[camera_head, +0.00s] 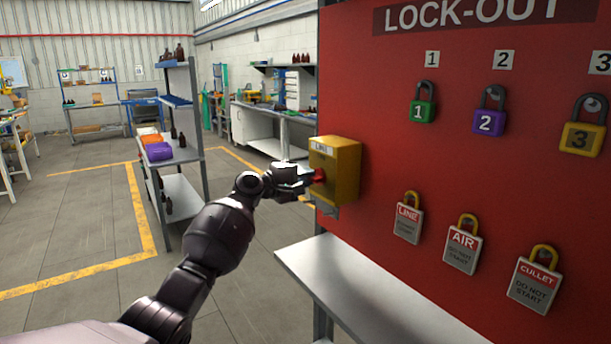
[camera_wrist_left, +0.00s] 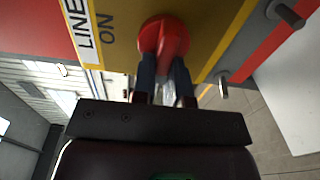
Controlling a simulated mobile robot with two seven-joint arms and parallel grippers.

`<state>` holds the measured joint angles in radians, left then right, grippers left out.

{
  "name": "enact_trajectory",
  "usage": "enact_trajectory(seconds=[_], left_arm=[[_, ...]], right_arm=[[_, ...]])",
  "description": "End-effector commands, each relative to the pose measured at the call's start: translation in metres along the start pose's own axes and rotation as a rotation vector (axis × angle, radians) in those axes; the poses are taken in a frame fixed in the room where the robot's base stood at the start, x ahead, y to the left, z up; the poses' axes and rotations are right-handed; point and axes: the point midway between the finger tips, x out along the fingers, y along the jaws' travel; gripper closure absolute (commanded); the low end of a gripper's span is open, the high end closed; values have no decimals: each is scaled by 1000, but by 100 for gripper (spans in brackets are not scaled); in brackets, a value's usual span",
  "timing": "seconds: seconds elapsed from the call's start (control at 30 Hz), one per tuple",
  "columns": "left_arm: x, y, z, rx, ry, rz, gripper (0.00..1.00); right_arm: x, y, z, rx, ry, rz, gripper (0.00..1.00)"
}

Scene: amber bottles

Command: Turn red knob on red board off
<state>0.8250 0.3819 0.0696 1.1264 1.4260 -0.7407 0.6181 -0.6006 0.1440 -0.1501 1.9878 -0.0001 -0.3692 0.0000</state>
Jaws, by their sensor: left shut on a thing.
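The red knob (camera_head: 319,175) sits on the front of a yellow switch box (camera_head: 345,168), mounted at the left edge of the red lock-out board (camera_head: 480,130). My left gripper (camera_head: 305,182) reaches the box from the left and is shut on the knob. In the left wrist view the red knob (camera_wrist_left: 164,38) shows between the two dark fingers of the gripper (camera_wrist_left: 164,75). "LINE" and "ON" are printed on the box (camera_wrist_left: 210,28) beside it; part of the knob is hidden by the fingers. My right gripper is not in view.
Green (camera_head: 422,104), purple (camera_head: 489,118) and yellow (camera_head: 583,130) padlocks hang on the board, with several tagged padlocks below. A grey shelf (camera_head: 350,290) juts out under the board. A rack (camera_head: 178,150) with bins and bottles stands to the left. Open floor lies between.

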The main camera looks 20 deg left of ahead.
Motion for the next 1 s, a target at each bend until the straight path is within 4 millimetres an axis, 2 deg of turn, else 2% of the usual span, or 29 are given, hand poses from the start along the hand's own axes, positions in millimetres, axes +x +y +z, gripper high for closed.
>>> enact_trajectory(seconds=[0.33, 0.37, 0.5, 0.53, 0.83, 1.0], left_arm=[[0, 0, -1, -6, 2, 2, 100], [0, 0, -1, -6, 2, 2, 85], [0, 0, -1, -5, 1, 2, 63], [0, 0, 0, -5, 1, 2, 61], [-2, 0, 0, -4, 1, 1, 61], [-15, -1, -1, -3, 1, 0, 61]], right_arm=[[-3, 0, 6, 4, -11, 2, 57], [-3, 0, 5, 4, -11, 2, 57], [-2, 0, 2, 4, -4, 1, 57], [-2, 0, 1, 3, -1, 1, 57], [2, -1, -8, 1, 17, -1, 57], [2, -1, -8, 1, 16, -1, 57]])
